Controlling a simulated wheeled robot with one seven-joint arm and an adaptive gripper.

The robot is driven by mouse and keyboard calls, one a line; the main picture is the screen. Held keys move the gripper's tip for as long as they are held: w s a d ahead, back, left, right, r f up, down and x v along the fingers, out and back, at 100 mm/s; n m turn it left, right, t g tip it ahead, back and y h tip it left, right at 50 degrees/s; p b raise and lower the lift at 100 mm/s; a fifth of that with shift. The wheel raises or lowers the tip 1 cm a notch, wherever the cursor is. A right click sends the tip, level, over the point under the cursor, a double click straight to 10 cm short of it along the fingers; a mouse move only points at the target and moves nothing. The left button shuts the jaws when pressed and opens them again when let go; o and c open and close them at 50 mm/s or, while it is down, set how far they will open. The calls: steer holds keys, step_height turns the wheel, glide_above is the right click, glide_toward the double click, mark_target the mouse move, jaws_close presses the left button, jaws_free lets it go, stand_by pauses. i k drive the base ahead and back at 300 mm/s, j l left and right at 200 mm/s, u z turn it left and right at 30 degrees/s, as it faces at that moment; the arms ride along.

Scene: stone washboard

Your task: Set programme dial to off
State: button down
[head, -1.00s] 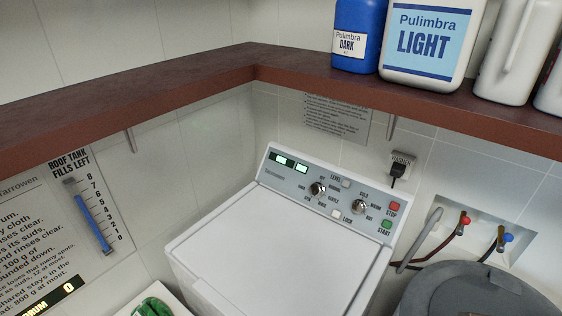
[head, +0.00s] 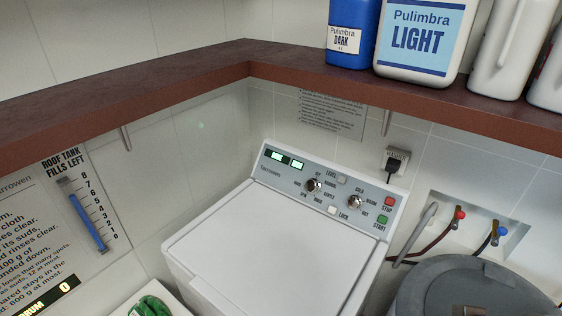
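The washing machine (head: 265,245) is white with a grey control panel along its back top edge. The programme dial (head: 313,185) is the left of two round knobs on the panel, ringed by small labels; its exact pointer direction is too small to tell. The right knob (head: 354,202) has temperature labels around it. Two small lit displays (head: 297,164) sit at the panel's left end. A red stop button (head: 390,202) and a green start button (head: 382,219) are at the right end. My gripper is not in view.
A brown shelf (head: 180,85) runs above the machine, holding a blue bottle (head: 352,20) and white containers (head: 418,35). A plugged socket (head: 397,160), red and blue taps (head: 460,214) and a grey lidded bin (head: 470,285) are at right. The machine's lid is clear.

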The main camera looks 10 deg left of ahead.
mark_target(313, 186)
steer(key=j, duration=1.45)
